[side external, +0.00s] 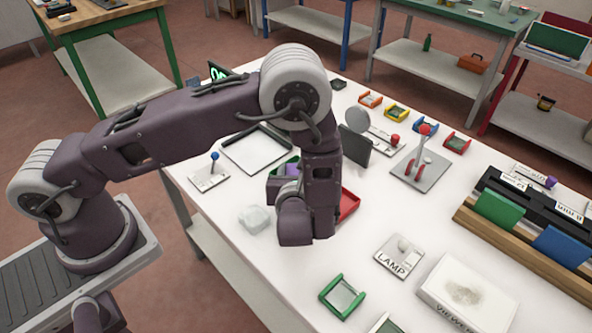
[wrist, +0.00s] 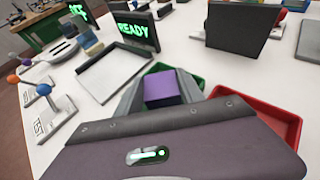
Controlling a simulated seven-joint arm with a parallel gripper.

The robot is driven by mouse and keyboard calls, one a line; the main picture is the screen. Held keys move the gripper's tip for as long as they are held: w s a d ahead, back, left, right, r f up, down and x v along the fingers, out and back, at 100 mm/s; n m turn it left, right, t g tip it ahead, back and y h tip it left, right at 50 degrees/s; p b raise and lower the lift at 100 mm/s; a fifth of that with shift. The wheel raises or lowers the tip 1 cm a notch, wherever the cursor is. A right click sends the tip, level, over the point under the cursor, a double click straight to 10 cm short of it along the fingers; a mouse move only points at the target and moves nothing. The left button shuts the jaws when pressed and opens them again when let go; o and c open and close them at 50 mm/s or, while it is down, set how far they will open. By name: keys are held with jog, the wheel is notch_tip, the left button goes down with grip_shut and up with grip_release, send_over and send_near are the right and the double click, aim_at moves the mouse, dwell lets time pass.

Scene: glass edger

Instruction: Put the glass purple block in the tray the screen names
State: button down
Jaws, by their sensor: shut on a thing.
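The purple block (wrist: 161,91) is in the wrist view, between the grey fingers of my gripper (wrist: 160,97), which is shut on it. A green tray (wrist: 190,82) shows just beyond the block, and a red tray (wrist: 270,116) lies to its right. The red tray's edge (side external: 349,204) shows right of my gripper. A screen (wrist: 137,31) in the wrist view reads "READY" in green. I cannot tell the block's height above the table.
A white-bedded tray (side external: 257,150) lies behind my gripper, with a blue-knobbed lever (side external: 211,172) beside it. A dark upright panel (side external: 355,146) and a red-knobbed lever (side external: 423,150) stand right. A clear lump (side external: 256,219) is near my gripper. A "LAMP" plate (side external: 399,257) lies in front.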

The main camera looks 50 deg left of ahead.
jog(key=c, duration=1)
grip_release()
jog(key=shift+f, duration=0.1)
jog(key=v, duration=1.2)
jog(key=s+a+r+n+g+h, duration=0.2)
jog(key=s+a+r+n+g, duration=0.75)
jog(key=r+n, duration=0.5)
jog(key=s+r+n+t+h, duration=0.2)
jog(key=n, duration=0.2)
jog(key=s+d+r+n+t+h, duration=0.1)
jog(key=s+r+n+h, duration=0.1)
jog(key=s+n+h, duration=0.1)
jog(key=s+r+n+t+h, duration=0.2)
jog(key=s+r+n, duration=0.1)
jog(key=n, duration=0.2)
jog(key=shift+d+r+n+t, duration=0.1)
jog(key=shift+d+n+t, duration=0.15)
jog(key=shift+d+t, duration=0.15)
